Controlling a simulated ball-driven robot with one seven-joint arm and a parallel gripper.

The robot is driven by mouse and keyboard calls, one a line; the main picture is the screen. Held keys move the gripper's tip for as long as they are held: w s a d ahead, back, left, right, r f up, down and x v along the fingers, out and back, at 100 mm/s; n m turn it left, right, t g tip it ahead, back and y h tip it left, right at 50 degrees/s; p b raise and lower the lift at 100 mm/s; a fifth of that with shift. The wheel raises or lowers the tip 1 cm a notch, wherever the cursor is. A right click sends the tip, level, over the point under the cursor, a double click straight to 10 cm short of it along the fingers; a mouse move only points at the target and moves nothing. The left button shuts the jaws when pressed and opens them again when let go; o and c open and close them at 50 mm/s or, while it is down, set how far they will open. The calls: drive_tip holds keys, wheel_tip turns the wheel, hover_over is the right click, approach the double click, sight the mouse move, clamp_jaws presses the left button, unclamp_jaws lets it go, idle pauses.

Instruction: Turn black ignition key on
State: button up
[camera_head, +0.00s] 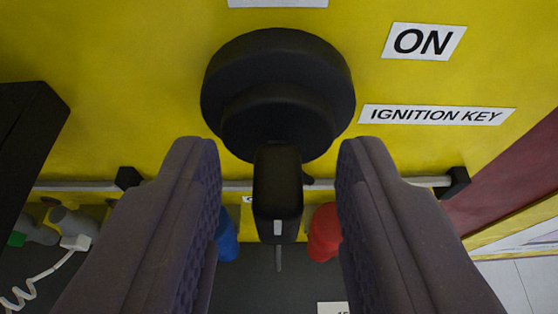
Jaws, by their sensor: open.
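The black ignition key (277,190) sticks out of a round black switch housing (278,85) on a yellow panel (130,60). A small white mark shows at the key's end. My gripper (279,150) is open, with one dark finger to the left and one to the right of the key. Gaps show between the key and both fingers, so neither touches it. A white "ON" label (424,41) is at the upper right of the housing, and an "IGNITION KEY" label (437,115) is below that.
A grey rail (420,181) with black end brackets runs across the panel below the housing. A blue part (228,240) and a red part (323,232) show low between the fingers. A black block (28,145) is at the left edge. A coiled white cord (30,292) is at lower left.

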clamp_jaws()
drive_tip(key=shift+d+r+m+y+p, duration=0.1)
drive_tip(key=shift+d+m+y+p, duration=0.1)
drive_tip(key=shift+m+y+p, duration=0.45)
drive_tip(key=m+p, duration=0.1)
drive_tip(key=p, duration=0.2)
drive_tip(key=m+y+p, duration=0.1)
drive_tip(key=p, duration=0.2)
drive_tip(key=shift+d+r+m+p, duration=0.1)
drive_tip(key=shift+d+m+p, duration=0.05)
drive_tip(key=shift+m+p, duration=0.15)
drive_tip(key=m+y+p, duration=0.1)
drive_tip(key=p, duration=0.1)
drive_tip(key=m+p, duration=0.1)
drive_tip(key=shift+d+f+t+y+p, duration=0.2)
drive_tip(key=shift+f+t+y+p, duration=0.1)
drive_tip(key=shift+y+p, duration=0.1)
drive_tip(key=shift+f+m+t+y+p, duration=0.15)
drive_tip(key=shift+m+y+p, duration=0.2)
drive_tip(key=shift+m+p, duration=0.25)
drive_tip(key=shift+f+m+t+y+p, duration=0.15)
drive_tip(key=shift+m+y+p, duration=0.2)
drive_tip(key=shift+m, duration=0.3)
